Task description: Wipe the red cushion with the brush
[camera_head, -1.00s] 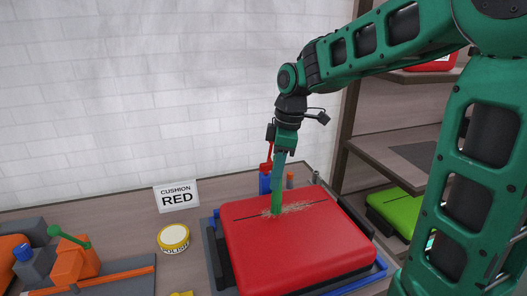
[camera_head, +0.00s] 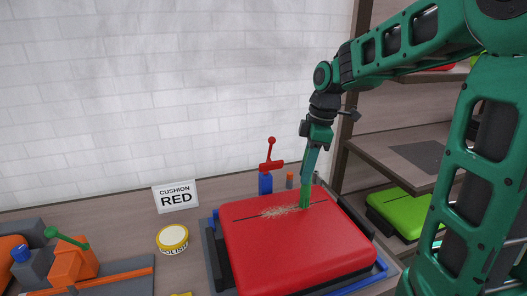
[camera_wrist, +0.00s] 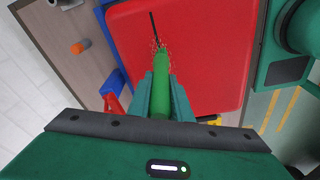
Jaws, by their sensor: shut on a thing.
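The red cushion (camera_head: 290,247) lies flat in a dark tray with blue edges on the workbench. A patch of pale bristle-like debris (camera_head: 279,212) lies on its top, along a dark line near the back. My gripper (camera_head: 309,182) points down over the back right part of the cushion. It is shut on the green brush (camera_head: 305,198), whose lower end is at the cushion top, right of the debris. In the wrist view the brush (camera_wrist: 161,85) extends from between my fingers (camera_wrist: 161,100) towards the dark line and the specks. Whether the brush tip touches the cushion is hard to tell.
A red-handled clamp (camera_head: 271,158) on a blue base stands behind the tray. A polish tin (camera_head: 173,239) and a "CUSHION RED" sign (camera_head: 175,197) are left of it. An orange fixture (camera_head: 75,258) stands far left. A shelf holding a green cushion (camera_head: 400,206) is at right.

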